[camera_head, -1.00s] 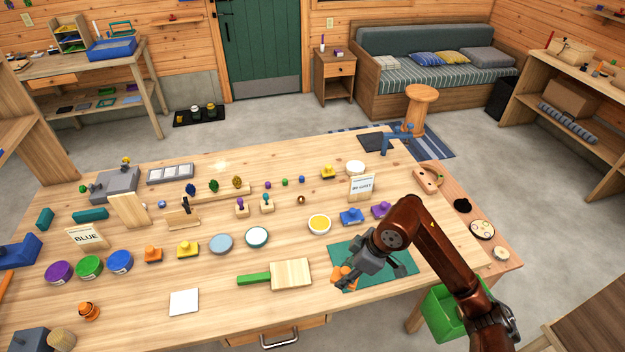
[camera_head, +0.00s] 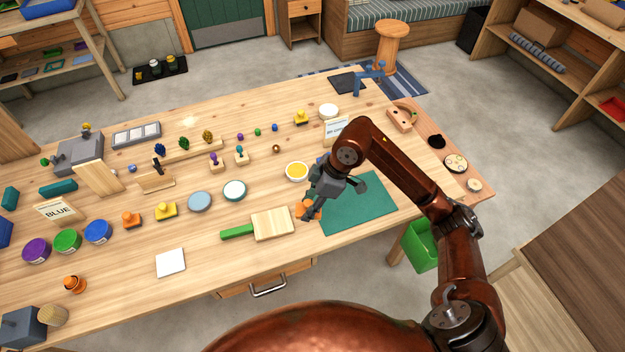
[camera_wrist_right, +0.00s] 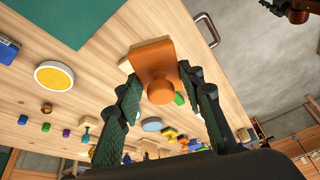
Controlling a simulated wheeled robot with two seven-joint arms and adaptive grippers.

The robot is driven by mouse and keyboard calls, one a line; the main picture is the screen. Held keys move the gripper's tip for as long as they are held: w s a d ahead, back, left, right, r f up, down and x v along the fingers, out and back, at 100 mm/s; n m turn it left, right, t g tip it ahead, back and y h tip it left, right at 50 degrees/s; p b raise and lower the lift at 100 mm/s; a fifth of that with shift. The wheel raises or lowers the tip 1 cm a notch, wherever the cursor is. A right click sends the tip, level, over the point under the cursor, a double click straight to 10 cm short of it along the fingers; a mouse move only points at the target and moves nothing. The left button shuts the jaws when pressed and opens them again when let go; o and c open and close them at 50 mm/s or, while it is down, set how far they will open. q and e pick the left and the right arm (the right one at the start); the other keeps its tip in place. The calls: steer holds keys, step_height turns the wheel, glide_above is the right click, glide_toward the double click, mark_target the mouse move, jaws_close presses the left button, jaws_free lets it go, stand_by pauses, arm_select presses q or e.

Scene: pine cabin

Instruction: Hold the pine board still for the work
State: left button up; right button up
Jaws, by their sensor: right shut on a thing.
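A light pine board with a green handle (camera_head: 272,224) lies flat on the workbench, left of a green mat (camera_head: 362,206). It is the likeliest pine board, though another pale board (camera_head: 96,178) stands tilted at the left. My right gripper (camera_head: 312,203) is above the mat's left edge, just right of the handled board. It is shut on an orange block with a round knob (camera_wrist_right: 155,72), seen between the fingers in the wrist view; the block also shows in the head view (camera_head: 307,211). Whether the block touches the board I cannot tell.
A yellow-topped round dish (camera_head: 297,171) stands behind my right gripper. A white square (camera_head: 171,262) lies near the front edge. A green bin (camera_head: 419,246) hangs at the right.

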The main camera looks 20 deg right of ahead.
steer(key=w+a+f+n, duration=0.2)
steer(key=a, duration=0.2)
steer(key=w+a+f+n+g, duration=0.1)
steer(key=w+a+f+n, duration=0.1)
steer(key=a, duration=0.3)
steer(key=w+a+f+n+g, duration=0.1)
steer(key=w+a+f+n, duration=0.1)
steer(key=w+a+f, duration=0.1)
steer(key=shift+w+a+n, duration=0.4)
steer(key=shift+w+a, duration=0.1)
steer(key=shift+a, duration=0.4)
steer(key=shift+d+f, duration=0.25)
steer(key=d, duration=0.4)
steer(key=d+r, duration=0.1)
steer(key=d, duration=0.1)
steer(key=shift+s+d, duration=0.25)
steer(key=shift+d, duration=0.1)
steer(key=shift+r, duration=0.6)
